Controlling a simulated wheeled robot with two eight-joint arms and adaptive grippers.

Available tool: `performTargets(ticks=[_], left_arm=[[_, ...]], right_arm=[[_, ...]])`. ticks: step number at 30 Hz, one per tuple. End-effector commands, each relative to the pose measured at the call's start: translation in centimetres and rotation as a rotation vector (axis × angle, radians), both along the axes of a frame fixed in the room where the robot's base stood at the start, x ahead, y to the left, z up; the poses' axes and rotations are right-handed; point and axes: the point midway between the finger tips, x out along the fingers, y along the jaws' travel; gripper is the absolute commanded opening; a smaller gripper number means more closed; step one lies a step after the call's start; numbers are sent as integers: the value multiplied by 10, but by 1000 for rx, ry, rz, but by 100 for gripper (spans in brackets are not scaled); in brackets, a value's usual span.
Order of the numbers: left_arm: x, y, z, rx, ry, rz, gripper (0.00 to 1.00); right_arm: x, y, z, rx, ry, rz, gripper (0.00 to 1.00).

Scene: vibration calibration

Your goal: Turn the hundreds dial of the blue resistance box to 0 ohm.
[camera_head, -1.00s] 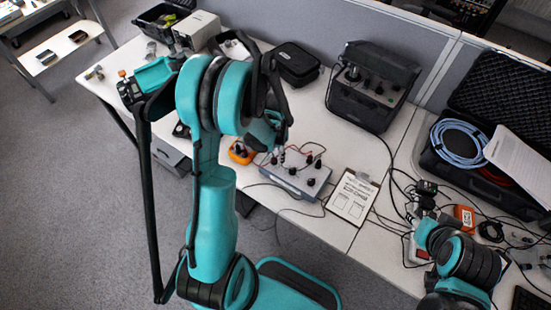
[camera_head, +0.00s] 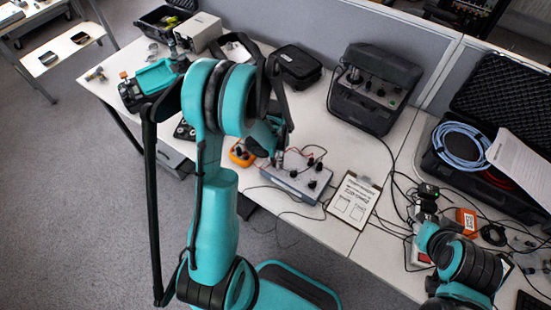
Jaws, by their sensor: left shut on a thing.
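The resistance box (camera_head: 292,184) stands near the front edge of the table, with a blue-grey front and a pale top. Black dials, among them one at the right (camera_head: 312,184), and red and black leads show on its top. My left gripper (camera_head: 279,157) is over the left rear part of the box, fingers down and shut on a dial there. My teal left arm and the fingers hide most of that dial; its marks and setting are too small to read.
An orange multimeter (camera_head: 242,153) stands just left of the box. A clipboard (camera_head: 354,200) with paper lies to its right. A black instrument case (camera_head: 370,93) stands behind. Loose cables run along the table's front and right.

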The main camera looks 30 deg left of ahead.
Motion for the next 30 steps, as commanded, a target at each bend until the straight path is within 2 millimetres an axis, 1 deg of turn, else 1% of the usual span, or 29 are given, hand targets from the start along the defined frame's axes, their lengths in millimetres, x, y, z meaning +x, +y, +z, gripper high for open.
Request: performTargets(ticks=[8,18,30], left_arm=[[0,0,-1,0,0,154,0],[0,0,-1,0,-1,468,0],[0,0,-1,0,-1,814,0]], right_arm=[[0,0,-9,0,0,0,40],[0,0,-21,0,0,0,40],[0,0,-31,0,0,0,40]])
